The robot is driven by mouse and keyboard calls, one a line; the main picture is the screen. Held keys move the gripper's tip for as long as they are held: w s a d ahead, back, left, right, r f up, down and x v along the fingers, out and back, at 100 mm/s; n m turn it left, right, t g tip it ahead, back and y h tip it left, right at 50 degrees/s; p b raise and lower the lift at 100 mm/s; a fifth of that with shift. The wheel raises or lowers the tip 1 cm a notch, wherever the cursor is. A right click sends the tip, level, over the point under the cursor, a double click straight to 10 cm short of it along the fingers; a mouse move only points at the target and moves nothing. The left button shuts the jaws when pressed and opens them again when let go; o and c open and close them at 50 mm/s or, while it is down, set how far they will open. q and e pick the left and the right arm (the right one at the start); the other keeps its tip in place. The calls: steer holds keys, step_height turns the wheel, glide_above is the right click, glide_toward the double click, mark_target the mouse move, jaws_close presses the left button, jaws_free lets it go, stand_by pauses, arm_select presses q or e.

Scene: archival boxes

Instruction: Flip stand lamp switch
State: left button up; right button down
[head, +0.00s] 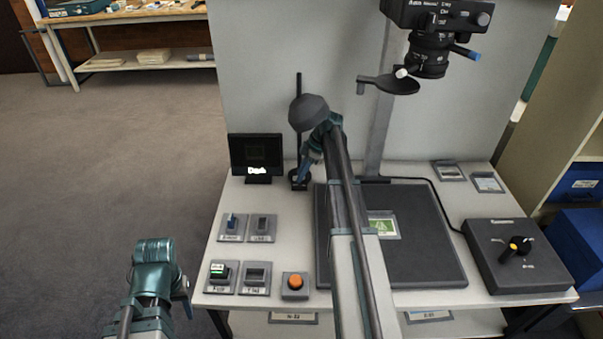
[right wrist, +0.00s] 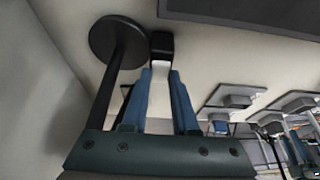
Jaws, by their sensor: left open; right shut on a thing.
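The stand lamp has a dark grey shade (head: 306,110) on a thin black pole (head: 299,88) at the back of the white table. Its base is mostly hidden behind my right gripper (head: 303,180). In the right wrist view, the round black lamp base (right wrist: 117,40) and pole (right wrist: 106,88) are left of the fingers. The small black switch box with a pale part (right wrist: 162,44) is at the fingertips (right wrist: 160,72), and the gripper is shut on it. The exact contact is hard to see. My left gripper (head: 184,298) is open and empty, off the table's front left corner.
A small black screen (head: 256,153) stands left of the lamp. Several switch plates (head: 232,227) and an orange button (head: 295,282) are at the front left. A dark mat (head: 430,255) fills the middle, under my right arm. A control box (head: 515,255) sits at right.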

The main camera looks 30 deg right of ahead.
steer(key=shift+s+d+f+t+y+b, duration=0.25)
steer(key=shift+t+y+b, duration=0.35)
steer(key=shift+b, duration=0.5)
steer(key=shift+d+f+t+y+b, duration=0.15)
steer(key=shift+f+t+y+b, duration=0.2)
steer(key=shift+y+b, duration=0.6)
steer(key=shift+r+y+b, duration=0.25)
steer(key=shift+b, duration=0.15)
steer(key=shift+r, duration=0.1)
steer(key=c, duration=0.7)
jaws_free()
steer(key=p+v, duration=0.5)
steer(key=v, duration=0.2)
steer(key=p+v, duration=0.5)
steer(key=v, duration=0.2)
steer(key=shift+s, duration=0.2)
